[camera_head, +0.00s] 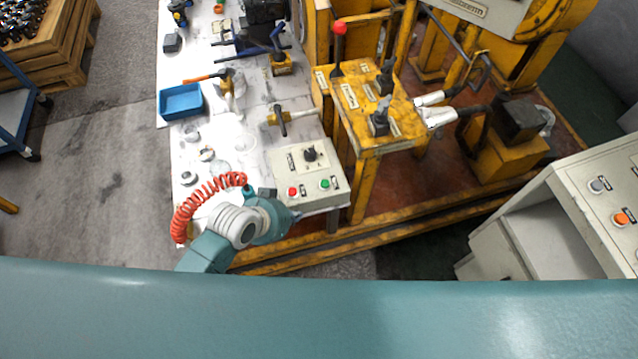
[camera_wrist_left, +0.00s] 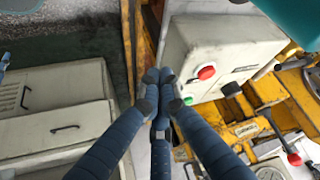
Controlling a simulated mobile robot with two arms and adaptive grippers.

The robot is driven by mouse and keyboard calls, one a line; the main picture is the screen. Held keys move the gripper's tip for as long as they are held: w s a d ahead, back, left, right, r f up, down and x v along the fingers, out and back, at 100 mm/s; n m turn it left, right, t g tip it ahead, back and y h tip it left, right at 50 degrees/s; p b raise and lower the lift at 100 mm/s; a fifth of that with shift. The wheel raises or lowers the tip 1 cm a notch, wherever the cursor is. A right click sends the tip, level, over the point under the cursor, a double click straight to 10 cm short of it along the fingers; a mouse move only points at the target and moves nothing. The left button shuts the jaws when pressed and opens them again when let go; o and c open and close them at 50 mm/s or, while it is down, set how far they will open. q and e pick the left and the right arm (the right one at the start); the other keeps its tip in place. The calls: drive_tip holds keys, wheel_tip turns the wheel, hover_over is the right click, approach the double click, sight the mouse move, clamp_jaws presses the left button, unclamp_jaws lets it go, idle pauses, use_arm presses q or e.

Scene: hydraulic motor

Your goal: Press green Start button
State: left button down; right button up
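The green button (camera_head: 325,184) is on the sloped face of a pale control box (camera_head: 318,199), to the right of a red button (camera_head: 293,191) and below a black knob (camera_head: 310,155). In the left wrist view the green button (camera_wrist_left: 188,100) sits beside the red button (camera_wrist_left: 206,72) on the control box (camera_wrist_left: 232,38). My left gripper (camera_wrist_left: 158,76) has its dark blue fingers drawn together at the tips, with nothing visible between them. The tips appear left of the green button; contact cannot be made out. In the head view my left wrist hides most of the gripper. My right gripper is not in view.
A red coiled hose (camera_head: 207,200) lies by my left arm. A blue bin (camera_head: 181,101) and tools lie on the white table (camera_head: 232,143). The yellow machine (camera_head: 362,110) stands right of the box. A grey cabinet (camera_head: 541,239) stands at the right.

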use_arm(q)
drive_tip(key=w+d+r+m+h, duration=0.1)
drive_tip(key=w+d+r+m, duration=0.25)
drive_tip(key=w+r, duration=0.2)
wheel_tip(320, 180, up, 7)
drive_tip(key=m+h+p, duration=0.2)
drive_tip(key=m, duration=0.2)
hover_over(323, 184)
drive_tip(key=shift+f, duration=0.2)
drive_tip(key=shift+f, duration=0.15)
wheel_tip(323, 184, down, 8)
drive_tip(key=b, duration=0.7)
drive_tip(key=shift+f+b, duration=0.3)
